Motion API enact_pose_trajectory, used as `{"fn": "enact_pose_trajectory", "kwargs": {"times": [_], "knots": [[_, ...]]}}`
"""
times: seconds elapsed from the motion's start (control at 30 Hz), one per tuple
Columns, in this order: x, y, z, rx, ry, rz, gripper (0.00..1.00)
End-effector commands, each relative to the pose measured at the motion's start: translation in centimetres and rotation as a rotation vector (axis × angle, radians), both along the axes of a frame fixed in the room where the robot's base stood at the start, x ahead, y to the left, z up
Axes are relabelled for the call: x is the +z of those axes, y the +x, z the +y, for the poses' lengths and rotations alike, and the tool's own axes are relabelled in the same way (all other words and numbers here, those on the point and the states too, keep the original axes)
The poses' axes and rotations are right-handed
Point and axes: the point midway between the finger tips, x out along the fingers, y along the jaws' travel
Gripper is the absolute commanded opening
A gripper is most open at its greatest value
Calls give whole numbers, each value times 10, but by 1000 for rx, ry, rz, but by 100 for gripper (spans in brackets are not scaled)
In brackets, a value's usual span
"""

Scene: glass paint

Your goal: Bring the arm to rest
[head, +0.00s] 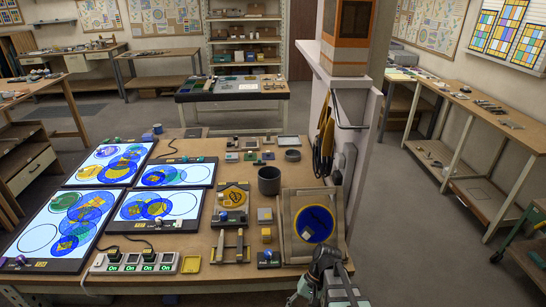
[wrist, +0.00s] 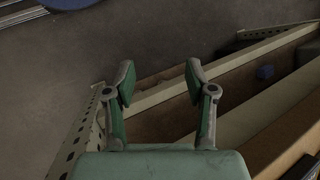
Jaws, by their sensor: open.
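My gripper (wrist: 160,82) is in the wrist view with its two green-padded fingers spread apart. Nothing is between them. Below the fingers are bare grey floor (wrist: 150,45) and a brown wooden surface with a pale edge (wrist: 235,70); neither is touched as far as I can see. In the head view part of my arm shows at the bottom, just off the front right of the workbench (head: 215,190). I cannot make out the fingertips there.
Lit panels (head: 45,230) with coloured glass discs cover the bench's left side. A dark cup (head: 269,180), small blocks and a tilted board with a blue disc (head: 315,224) stand on the right. A pillar (head: 360,150) rises behind the board. Floor to the right (head: 430,230) is clear.

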Motion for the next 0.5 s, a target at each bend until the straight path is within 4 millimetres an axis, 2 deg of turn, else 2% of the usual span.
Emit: {"fn": "enact_pose_trajectory", "kwargs": {"times": [0.03,0.17,0.3,0.5], "knots": [[-18,-14,-2,2,-22,37,55],[-60,-50,-10,10,-86,122,55],[-108,-96,-23,27,-158,195,55],[-180,-168,-50,85,-250,197,55]]}}
